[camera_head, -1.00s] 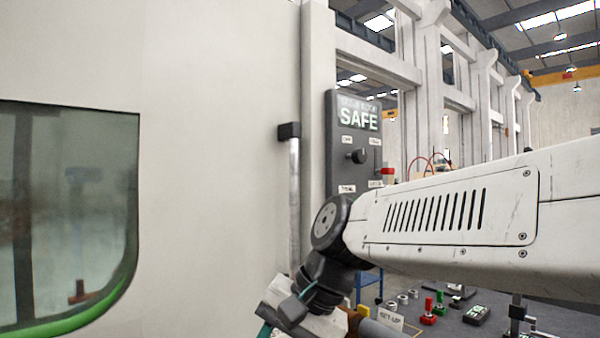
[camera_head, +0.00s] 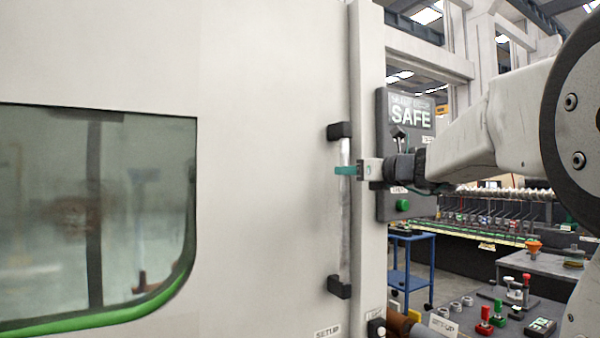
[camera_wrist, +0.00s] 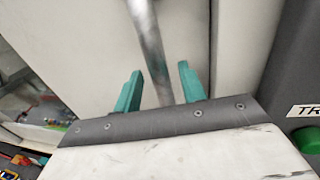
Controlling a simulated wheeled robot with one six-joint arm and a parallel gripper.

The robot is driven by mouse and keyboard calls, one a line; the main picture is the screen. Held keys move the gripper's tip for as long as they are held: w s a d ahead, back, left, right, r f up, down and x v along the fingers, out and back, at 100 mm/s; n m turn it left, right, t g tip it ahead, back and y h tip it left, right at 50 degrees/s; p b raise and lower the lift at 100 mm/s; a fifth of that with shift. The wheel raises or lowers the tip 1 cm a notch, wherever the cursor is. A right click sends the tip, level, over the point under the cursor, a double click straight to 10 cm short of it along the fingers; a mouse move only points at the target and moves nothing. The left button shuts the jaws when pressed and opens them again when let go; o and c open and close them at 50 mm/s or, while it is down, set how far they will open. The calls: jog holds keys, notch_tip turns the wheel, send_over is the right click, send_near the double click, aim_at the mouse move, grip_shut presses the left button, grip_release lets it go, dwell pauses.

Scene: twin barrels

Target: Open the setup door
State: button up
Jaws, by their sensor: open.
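The setup door (camera_head: 265,200) is a large pale panel with a green-edged window (camera_head: 100,210) at its left. A small SET-UP label sits near its lower right. Its vertical metal bar handle (camera_head: 345,235), held by black end mounts, stands by the door's right edge. My gripper (camera_head: 347,170) is at the upper half of the handle, its teal fingers level. In the wrist view the handle (camera_wrist: 152,50) runs between the two open teal fingers (camera_wrist: 160,90), with gaps on both sides. Whether a finger touches it cannot be told.
A dark control panel (camera_head: 410,113) reading SAFE stands right of the door frame, close behind my gripper. A green button (camera_wrist: 308,140) shows beside it in the wrist view. A blue cart (camera_head: 410,265) and a grey table (camera_head: 530,310) with small tools lie lower right.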

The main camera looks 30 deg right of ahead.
jog(key=shift+x, duration=1.2)
grip_shut()
jog(key=shift+a, duration=0.15)
